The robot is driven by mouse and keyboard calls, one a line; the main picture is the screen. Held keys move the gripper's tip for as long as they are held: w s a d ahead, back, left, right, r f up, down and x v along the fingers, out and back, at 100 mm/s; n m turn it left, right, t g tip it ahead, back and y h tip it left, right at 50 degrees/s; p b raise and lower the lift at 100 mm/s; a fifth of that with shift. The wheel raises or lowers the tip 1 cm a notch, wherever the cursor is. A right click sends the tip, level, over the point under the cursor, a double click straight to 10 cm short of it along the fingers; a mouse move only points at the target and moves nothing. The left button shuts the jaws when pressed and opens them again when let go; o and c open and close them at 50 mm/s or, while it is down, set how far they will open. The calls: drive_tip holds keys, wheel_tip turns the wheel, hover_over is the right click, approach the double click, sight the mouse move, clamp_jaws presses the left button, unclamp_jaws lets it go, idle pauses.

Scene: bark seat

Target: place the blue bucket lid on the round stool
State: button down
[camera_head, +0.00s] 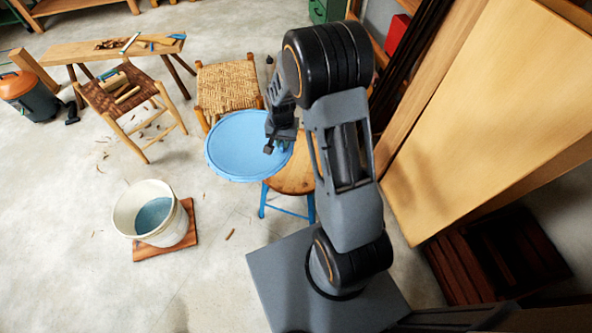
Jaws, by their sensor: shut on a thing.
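The blue bucket lid (235,148) is a flat, light blue disc in the middle of the head view. My gripper (270,148) is shut on the lid's right part. The round stool (298,178) has a wooden top and blue legs. It stands below and to the right of the lid, and the lid covers the left part of its top in this view. I cannot tell whether the lid touches the stool or hangs above it. My arm hides the right side of the stool.
A white bucket (185,228) with bluish contents stands on a brown board (138,252) at lower left. Woven stools (228,82) (105,92) and a wooden bench (85,50) stand behind. A large pale panel (490,110) leans at right. Open floor lies at left.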

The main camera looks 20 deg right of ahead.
drive_tip(key=d+f+b, duration=0.3)
drive_tip(key=d+f, duration=0.1)
drive_tip(key=f, duration=0.1)
drive_tip(key=s+d+f+m+b, duration=0.1)
drive_tip(key=d+f+b, duration=0.2)
drive_tip(key=d+f, duration=0.2)
drive_tip(key=s+d+f+m+b, duration=0.1)
drive_tip(key=d+f+b, duration=0.3)
drive_tip(key=d+f, duration=0.1)
drive_tip(key=shift+f, duration=0.4)
drive_tip(key=shift+d+f, duration=0.2)
drive_tip(key=shift+f, duration=0.1)
drive_tip(key=shift+s+d+f+b, duration=0.15)
drive_tip(key=shift+f+b, duration=0.55)
drive_tip(key=shift+f, duration=1.15)
